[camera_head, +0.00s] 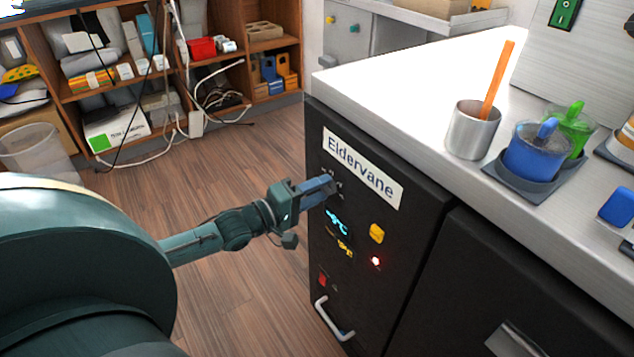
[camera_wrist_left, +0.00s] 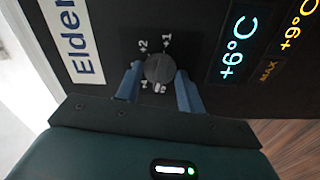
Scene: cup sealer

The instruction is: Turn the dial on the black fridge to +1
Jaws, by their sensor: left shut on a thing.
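The black fridge (camera_head: 340,270) stands under the counter with an "Eldervane" label on its front. Its round grey dial (camera_wrist_left: 159,68) shows in the left wrist view, with marks around it that include +1 and +2; the lower marks are partly hidden. My left gripper (camera_head: 330,186) is at the fridge front just under the label. In the left wrist view its blue fingers (camera_wrist_left: 158,88) are on either side of the dial, shut on it. In the head view the gripper hides most of the dial. My right gripper is not in view.
A lit display (camera_head: 337,222) reads +6°C in the wrist view, with a MAX +9°C text beside it. The counter (camera_head: 400,85) overhangs above.

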